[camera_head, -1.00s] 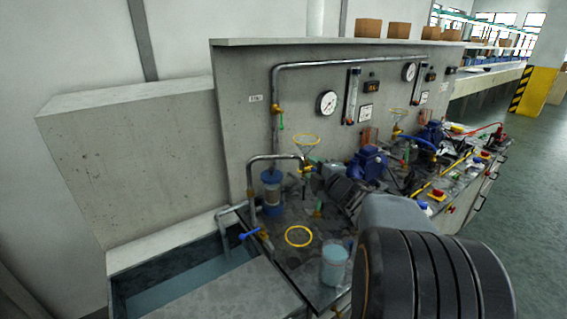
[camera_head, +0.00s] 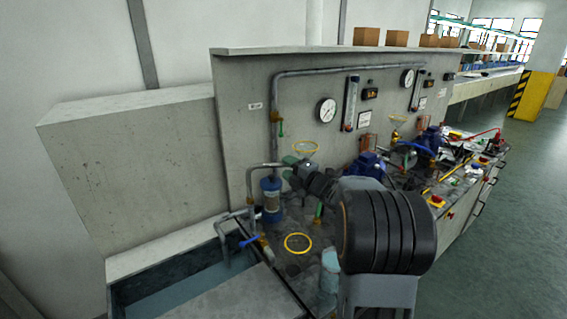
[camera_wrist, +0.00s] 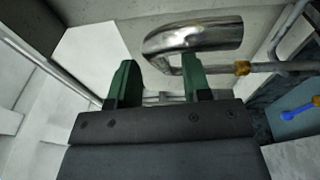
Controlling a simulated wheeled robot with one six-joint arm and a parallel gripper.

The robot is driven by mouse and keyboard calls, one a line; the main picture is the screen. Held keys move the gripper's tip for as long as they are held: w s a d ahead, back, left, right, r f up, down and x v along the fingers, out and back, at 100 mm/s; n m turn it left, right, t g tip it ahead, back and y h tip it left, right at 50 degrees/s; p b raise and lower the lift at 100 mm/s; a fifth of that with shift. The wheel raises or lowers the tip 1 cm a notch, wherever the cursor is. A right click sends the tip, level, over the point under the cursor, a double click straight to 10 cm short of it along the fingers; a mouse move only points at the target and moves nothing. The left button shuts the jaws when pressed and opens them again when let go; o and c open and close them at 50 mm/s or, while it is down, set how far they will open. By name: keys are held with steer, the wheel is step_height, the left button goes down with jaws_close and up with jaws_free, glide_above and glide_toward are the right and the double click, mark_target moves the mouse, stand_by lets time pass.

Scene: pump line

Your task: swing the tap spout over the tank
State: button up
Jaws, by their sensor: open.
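The tap spout (camera_head: 265,166) is a bent grey metal pipe rising beside the blue tap handle (camera_head: 250,240). It arches right, above the bench, and its far end is hidden behind my gripper (camera_head: 293,163). The tank (camera_head: 185,288), holding water, is at the lower left, left of the spout. In the wrist view, my gripper (camera_wrist: 158,80) is open with two green fingers. The shiny spout bend (camera_wrist: 195,36) lies just beyond the fingertips, and the right finger overlaps it. I cannot tell whether they touch. A brass collar (camera_wrist: 242,67) and the blue handle (camera_wrist: 300,107) show at right.
A yellow ring (camera_head: 298,243) lies on the bench before my arm. A blue-capped filter (camera_head: 271,197) stands close to the spout. Pumps (camera_head: 366,166) and gauges (camera_head: 327,110) are to the right. The back panel (camera_head: 235,120) rises behind the spout.

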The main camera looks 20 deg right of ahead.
steer(key=shift+x, duration=1.35)
steer(key=shift+c, duration=0.2)
jaws_close()
